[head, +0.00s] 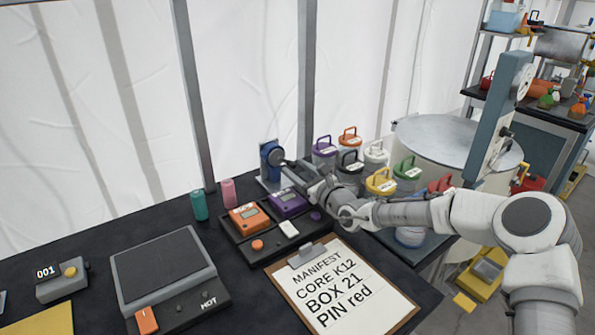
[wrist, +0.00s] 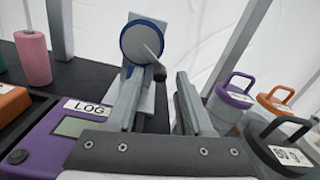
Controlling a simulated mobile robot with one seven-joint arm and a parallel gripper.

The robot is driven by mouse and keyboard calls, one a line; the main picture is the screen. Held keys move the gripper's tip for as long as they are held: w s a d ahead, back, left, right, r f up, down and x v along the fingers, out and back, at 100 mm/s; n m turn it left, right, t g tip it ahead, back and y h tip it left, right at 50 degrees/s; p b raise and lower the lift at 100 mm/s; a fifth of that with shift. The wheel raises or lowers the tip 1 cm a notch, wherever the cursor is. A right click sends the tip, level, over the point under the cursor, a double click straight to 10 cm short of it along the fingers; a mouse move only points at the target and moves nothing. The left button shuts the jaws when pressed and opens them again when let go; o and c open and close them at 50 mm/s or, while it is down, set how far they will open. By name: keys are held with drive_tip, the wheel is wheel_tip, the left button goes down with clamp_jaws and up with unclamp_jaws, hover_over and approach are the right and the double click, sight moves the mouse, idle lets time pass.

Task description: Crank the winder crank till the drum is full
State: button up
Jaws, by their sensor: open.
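The winder (head: 270,155) stands at the back of the black table, with a round blue-rimmed disc on a grey upright. In the wrist view the winder disc (wrist: 141,42) faces me. Its crank (wrist: 151,52) slants down to the right and ends in a dark knob (wrist: 159,73). My gripper (head: 288,171) is at the winder's front right. In the wrist view my gripper (wrist: 160,84) is open, and the knob shows in the gap between its fingertips. I cannot tell whether either finger touches it. How full the drum is cannot be made out.
A tray with an orange meter (head: 248,216) and a purple meter (head: 288,203) lies below my arm. Several lidded canisters with coloured handles (head: 380,182) crowd the right. Teal (head: 199,205) and pink (head: 228,191) cylinders stand left of the winder. A manifest clipboard (head: 388,310) lies in front.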

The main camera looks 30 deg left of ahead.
drive_tip(key=shift+c, duration=0.4)
clamp_jaws()
drive_tip(key=shift+s+m+p, duration=0.1)
drive_tip(key=shift+m+p, duration=0.3)
drive_tip(key=shift+p, duration=0.2)
drive_tip(key=shift+s+a+f+m, duration=0.1)
drive_tip(key=shift+f+m, duration=0.15)
drive_tip(key=shift+m, duration=0.15)
drive_tip(key=shift+o, duration=0.4)
unclamp_jaws()
